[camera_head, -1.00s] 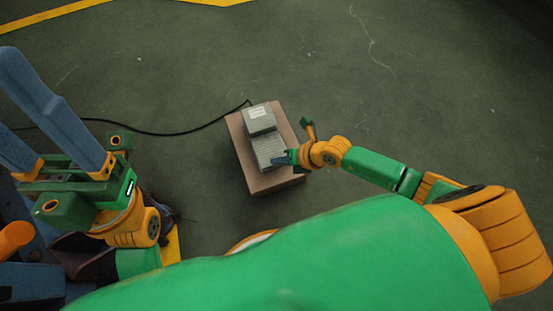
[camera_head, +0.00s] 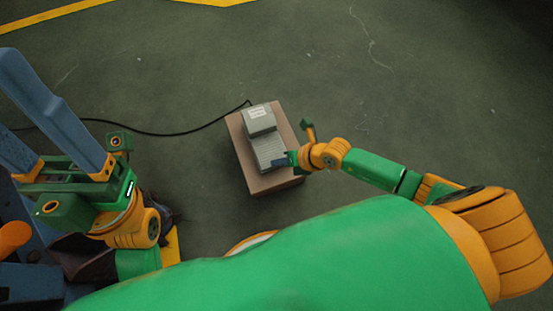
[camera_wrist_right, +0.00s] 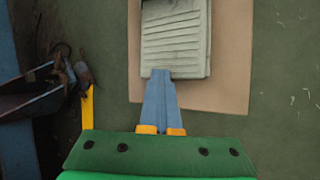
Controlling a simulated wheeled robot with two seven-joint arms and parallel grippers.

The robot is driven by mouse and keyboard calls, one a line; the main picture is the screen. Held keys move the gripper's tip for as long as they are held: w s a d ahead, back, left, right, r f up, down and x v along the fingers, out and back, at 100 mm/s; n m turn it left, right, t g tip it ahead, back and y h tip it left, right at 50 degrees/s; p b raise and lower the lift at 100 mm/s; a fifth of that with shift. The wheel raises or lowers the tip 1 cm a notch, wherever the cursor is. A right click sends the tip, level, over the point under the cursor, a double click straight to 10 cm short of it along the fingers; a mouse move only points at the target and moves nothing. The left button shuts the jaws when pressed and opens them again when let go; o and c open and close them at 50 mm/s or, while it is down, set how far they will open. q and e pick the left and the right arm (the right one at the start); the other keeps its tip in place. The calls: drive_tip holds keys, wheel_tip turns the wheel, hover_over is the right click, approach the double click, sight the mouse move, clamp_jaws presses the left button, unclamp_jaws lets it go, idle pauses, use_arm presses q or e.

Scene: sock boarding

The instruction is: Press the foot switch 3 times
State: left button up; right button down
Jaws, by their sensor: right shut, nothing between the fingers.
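The grey foot switch (camera_head: 266,146) with a ribbed pedal and a pale label sits on a brown box-like stand (camera_head: 277,185) on the floor. In the right wrist view its ribbed pedal (camera_wrist_right: 174,35) shows at the top. My right gripper (camera_head: 279,161) is shut and empty, with its blue fingertips at the near end of the pedal. In the right wrist view the closed fingertips (camera_wrist_right: 161,74) overlap the pedal's near edge; I cannot tell whether they touch it. My left gripper (camera_head: 50,105) is at the left, its two blue fingers apart and empty.
A black cable (camera_head: 160,133) runs from the back of the switch to the left across the green floor. Yellow lines (camera_head: 60,12) mark the floor at the top left. The floor right of and beyond the stand is clear.

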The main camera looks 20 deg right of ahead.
sight(279, 154)
drive_tip(key=shift+w+r+p, duration=0.2)
drive_tip(key=shift+r+p, duration=0.65)
drive_tip(key=shift+p, duration=0.05)
drive_tip(key=shift+w+r+p, duration=0.15)
drive_tip(key=shift+r+p, duration=0.65)
drive_tip(key=shift+p, duration=0.1)
drive_tip(key=shift+r, duration=0.15)
drive_tip(key=r+p, duration=0.2)
drive_tip(key=w+r+p, duration=0.1)
drive_tip(key=r+p, duration=0.1)
drive_tip(key=p, duration=0.1)
drive_tip(key=shift+r, duration=0.35)
drive_tip(key=shift+s, duration=0.1)
